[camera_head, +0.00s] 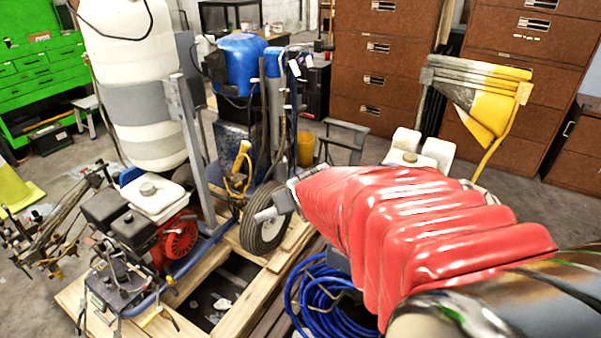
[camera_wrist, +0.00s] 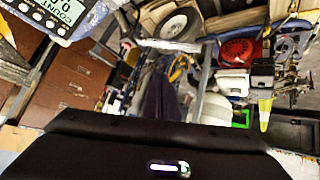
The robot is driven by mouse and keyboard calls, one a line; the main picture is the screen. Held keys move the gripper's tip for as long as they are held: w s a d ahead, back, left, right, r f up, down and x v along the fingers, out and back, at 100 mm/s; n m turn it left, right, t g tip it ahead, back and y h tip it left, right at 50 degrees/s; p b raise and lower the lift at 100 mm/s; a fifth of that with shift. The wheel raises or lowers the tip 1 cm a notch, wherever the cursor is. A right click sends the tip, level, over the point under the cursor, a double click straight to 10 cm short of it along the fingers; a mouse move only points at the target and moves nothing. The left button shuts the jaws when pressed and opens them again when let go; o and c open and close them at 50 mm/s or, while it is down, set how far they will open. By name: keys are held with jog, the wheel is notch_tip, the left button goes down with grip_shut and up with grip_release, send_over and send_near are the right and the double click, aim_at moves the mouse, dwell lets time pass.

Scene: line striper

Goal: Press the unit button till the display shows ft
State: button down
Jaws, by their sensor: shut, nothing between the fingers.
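I cannot pick the unit out in the head view.
A blue hose coil (camera_head: 325,300) lies beneath my arm. Brown cabinets (camera_head: 385,60) stand behind.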

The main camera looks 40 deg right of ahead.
jog(key=w+d+f+t+h, duration=0.1)
jog(key=d+f, duration=0.2)
jog(key=d, duration=0.4)
jog(key=w+d+f+t, duration=0.1)
jog(key=d+f, duration=0.3)
jog(key=d, duration=0.4)
jog(key=s+d+f+m+t, duration=0.2)
jog(key=s+d+f+t, duration=0.1)
jog(key=s+d+f, duration=0.3)
notch_tip(320, 180, down, 2)
jog(key=d, duration=0.3)
jog(key=shift+s+f, duration=0.15)
jog(key=shift+s, duration=0.05)
jog(key=shift+f, duration=0.1)
jog(key=shift+w+d+f, duration=0.4)
jog(key=shift+d+f, duration=0.55)
jog(key=shift+f, duration=0.05)
jog(key=shift+w+d+f, duration=0.45)
jog(key=shift+d+f, duration=0.45)
jog(key=shift+f, duration=0.1)
jog(key=shift+w+d+f, duration=0.4)
jog(key=shift+d+f, duration=0.55)
jog(key=shift+f, duration=0.05)
jog(key=shift+w+d+f, duration=0.25)
jog(key=shift+d+f, duration=0.3)
jog(key=shift+a+r, duration=0.15)
dwell(0.3)
jog(key=shift+s+a+r, duration=0.3)
jog(key=shift+a+r, duration=0.1)
jog(key=shift+r, duration=0.05)
